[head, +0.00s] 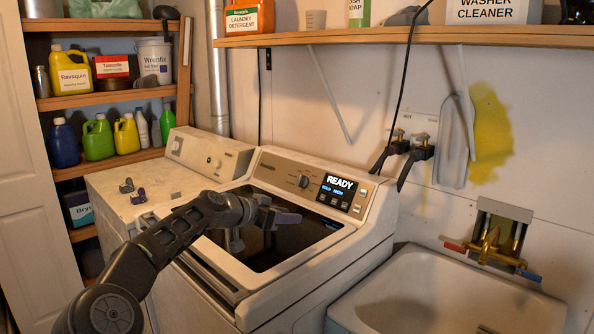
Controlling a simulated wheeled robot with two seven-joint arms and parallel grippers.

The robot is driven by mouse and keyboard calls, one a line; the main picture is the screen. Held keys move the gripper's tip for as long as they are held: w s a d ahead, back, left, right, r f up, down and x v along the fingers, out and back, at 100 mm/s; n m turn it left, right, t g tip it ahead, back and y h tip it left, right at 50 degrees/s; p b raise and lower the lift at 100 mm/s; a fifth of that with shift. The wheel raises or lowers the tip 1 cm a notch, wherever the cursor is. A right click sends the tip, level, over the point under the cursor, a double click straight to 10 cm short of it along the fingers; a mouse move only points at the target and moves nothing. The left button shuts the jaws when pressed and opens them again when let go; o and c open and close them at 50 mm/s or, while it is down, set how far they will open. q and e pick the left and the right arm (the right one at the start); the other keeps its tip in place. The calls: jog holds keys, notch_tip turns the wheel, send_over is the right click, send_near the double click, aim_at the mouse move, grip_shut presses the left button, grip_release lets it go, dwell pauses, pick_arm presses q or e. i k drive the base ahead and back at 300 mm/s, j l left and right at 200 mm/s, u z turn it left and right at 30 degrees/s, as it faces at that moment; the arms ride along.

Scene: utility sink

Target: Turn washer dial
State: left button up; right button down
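The washer (358,246) stands in the middle with a dark glass lid. Its dial (303,181) is a small round knob on the sloped rear panel, left of a display (338,192) that reads READY. My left gripper (282,222) is over the dark lid, in front of and below the dial, and apart from it. Nothing is seen held in it. Its fingers blend with the dark glass, so how far apart they are is unclear. My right gripper is out of view.
A second machine (150,188) with small items on top stands to the left. A sink (430,295) with a brass faucet (490,250) is at the right. A wooden shelf (400,36) overhangs the back wall, and a black cord (403,85) hangs behind the washer.

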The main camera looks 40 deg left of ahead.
aim_at(303, 181)
jog(key=i+j, duration=0.25)
jog(key=j, duration=0.15)
jog(key=i+j, duration=0.55)
jog(key=j, duration=0.2)
